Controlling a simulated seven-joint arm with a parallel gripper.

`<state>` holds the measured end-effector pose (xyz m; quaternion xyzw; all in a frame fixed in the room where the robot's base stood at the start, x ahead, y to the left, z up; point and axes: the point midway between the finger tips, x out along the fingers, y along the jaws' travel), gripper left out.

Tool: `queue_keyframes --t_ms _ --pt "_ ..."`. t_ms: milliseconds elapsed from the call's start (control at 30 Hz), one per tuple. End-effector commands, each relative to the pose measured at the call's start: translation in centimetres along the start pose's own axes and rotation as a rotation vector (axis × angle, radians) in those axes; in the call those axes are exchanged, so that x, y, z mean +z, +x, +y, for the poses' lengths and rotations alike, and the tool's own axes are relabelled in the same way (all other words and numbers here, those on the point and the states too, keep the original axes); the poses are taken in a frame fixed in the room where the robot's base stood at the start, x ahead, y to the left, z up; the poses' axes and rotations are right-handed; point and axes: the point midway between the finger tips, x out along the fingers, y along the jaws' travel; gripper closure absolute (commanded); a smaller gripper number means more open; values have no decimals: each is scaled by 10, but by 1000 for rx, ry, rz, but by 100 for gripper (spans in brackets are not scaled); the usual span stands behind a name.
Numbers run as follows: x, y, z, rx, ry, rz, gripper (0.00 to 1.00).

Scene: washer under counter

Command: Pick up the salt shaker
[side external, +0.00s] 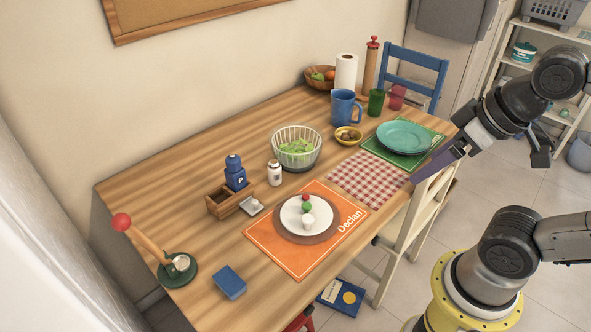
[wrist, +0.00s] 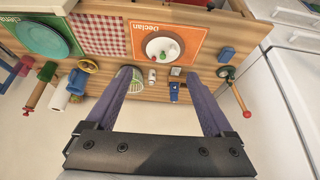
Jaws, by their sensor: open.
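My gripper (side external: 423,175) is at the table's right side, above the chair, well away from the shaker. In the wrist view its two purple fingers (wrist: 161,82) are spread apart with nothing between them.
A blue pepper container (side external: 236,175) stands by a wooden caddy (side external: 228,203). The salad bowl (side external: 296,150) is close behind the shaker. An orange placemat (side external: 270,240) with a plate lies in front. A blue mug (side external: 342,106) and teal plate (side external: 404,136) stand farther right.

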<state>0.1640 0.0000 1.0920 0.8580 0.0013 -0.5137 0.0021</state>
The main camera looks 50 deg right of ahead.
Motion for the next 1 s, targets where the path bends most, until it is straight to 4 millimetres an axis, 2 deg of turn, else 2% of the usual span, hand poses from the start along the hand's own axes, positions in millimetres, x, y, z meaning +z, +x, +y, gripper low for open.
queue_keyframes --t_ms 200,367,500,667,867,1000 --pt "0 -3 0 -1 -171 -11 13" --pt "-32 -27 0 7 -407 34 13" --pt "-76 -43 1 12 -622 35 13" --pt "-134 -49 2 8 -855 12 13" --pt "-210 -30 4 -20 -1126 -37 13" --pt "-257 -2 5 -51 -1285 -75 13"
